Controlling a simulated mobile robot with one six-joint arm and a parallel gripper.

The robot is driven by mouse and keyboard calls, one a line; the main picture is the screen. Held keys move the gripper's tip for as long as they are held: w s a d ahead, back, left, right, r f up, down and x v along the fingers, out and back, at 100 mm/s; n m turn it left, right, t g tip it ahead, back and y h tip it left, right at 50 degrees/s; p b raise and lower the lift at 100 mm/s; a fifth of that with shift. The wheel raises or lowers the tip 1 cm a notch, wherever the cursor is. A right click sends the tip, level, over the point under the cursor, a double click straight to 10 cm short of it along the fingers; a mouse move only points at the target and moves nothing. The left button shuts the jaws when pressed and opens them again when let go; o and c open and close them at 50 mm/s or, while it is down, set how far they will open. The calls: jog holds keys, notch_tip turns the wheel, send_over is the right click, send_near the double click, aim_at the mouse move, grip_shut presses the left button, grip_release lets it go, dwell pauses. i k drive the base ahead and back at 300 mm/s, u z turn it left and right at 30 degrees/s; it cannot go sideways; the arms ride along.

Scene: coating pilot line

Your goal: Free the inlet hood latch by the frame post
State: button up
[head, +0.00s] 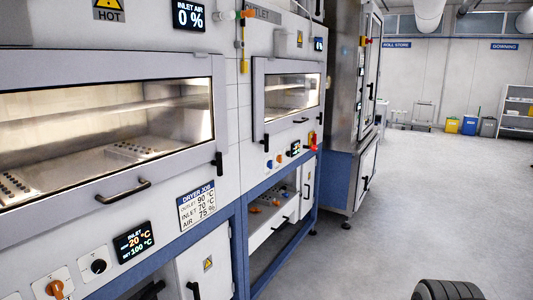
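The near hood (110,68) fills the left side, under a display reading INLET AIR 0 %. It has a wide lit window and a black bar handle (123,191) on its lower frame. It looks closed. A small black latch (217,163) stands upright at the hood's lower right edge, beside the pale frame post (233,150). I cannot tell from here whether the latch is engaged. A second, farther hood (287,98) to the right also looks closed. My gripper is not in view.
A control panel below shows INLET 20 °C, set 100 °C (134,241), with an orange knob (55,289) and a DRYER JOB sign (197,204). A HOT sign (109,9) is above. A steel cabinet (343,110) stands beyond. The grey floor (420,200) at right is mostly clear.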

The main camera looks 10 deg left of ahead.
aim_at(218, 163)
jog(key=u, duration=0.4)
jog(key=i, duration=0.9)
jog(key=u, duration=0.75)
